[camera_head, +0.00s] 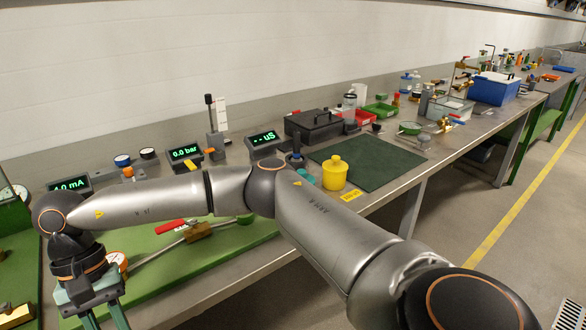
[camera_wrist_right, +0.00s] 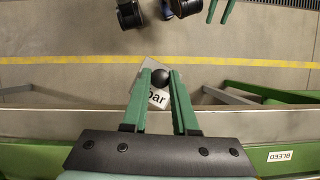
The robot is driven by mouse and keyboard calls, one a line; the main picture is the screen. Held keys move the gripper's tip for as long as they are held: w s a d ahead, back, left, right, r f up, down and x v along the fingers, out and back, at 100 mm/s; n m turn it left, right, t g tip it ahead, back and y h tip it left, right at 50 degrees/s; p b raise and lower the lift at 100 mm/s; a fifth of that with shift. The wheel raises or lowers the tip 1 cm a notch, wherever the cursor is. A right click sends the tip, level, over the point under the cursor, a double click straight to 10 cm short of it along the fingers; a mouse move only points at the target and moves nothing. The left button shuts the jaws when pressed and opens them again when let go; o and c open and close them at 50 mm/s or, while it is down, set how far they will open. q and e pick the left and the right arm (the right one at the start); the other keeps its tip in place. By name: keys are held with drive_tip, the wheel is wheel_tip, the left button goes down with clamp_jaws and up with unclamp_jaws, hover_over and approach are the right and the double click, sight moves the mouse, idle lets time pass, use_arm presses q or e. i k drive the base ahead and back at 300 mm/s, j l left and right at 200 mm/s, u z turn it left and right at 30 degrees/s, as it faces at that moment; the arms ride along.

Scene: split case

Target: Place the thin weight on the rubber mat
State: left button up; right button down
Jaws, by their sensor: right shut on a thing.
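My right gripper (camera_wrist_right: 160,74) is shut on a black ball knob (camera_wrist_right: 161,79) in the right wrist view. Below the knob is a pale grey plate (camera_wrist_right: 159,97) marked "bar", partly hidden by the fingers; it looks like the weight, but its thickness cannot be told. In the head view the right gripper (camera_head: 90,322) is at the lower left, its fingertips and load cut off. The dark green rubber mat (camera_head: 385,165) lies flat on the bench, well to the right. My left gripper (camera_wrist_right: 220,10) shows at the top of the wrist view, its green fingers apart and empty.
A black case (camera_head: 313,126) and red and green bins stand behind the mat. A red-handled lever (camera_head: 172,226) and display boxes (camera_head: 186,153) are to the left. The mat's middle and right are clear.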

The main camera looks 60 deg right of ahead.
sight(383, 149)
drive_tip(key=k+l, duration=0.1)
drive_tip(key=l, duration=0.55)
drive_tip(key=k+l, duration=0.1)
drive_tip(key=l, duration=0.6)
drive_tip(key=k+l, duration=0.1)
drive_tip(key=l, duration=0.55)
drive_tip(key=k+l+z, duration=0.1)
drive_tip(key=l, duration=0.95)
drive_tip(key=i+l, duration=0.1)
drive_tip(key=l, duration=0.3)
drive_tip(key=i+l, duration=0.25)
drive_tip(key=l+z, duration=0.05)
drive_tip(key=l, duration=0.05)
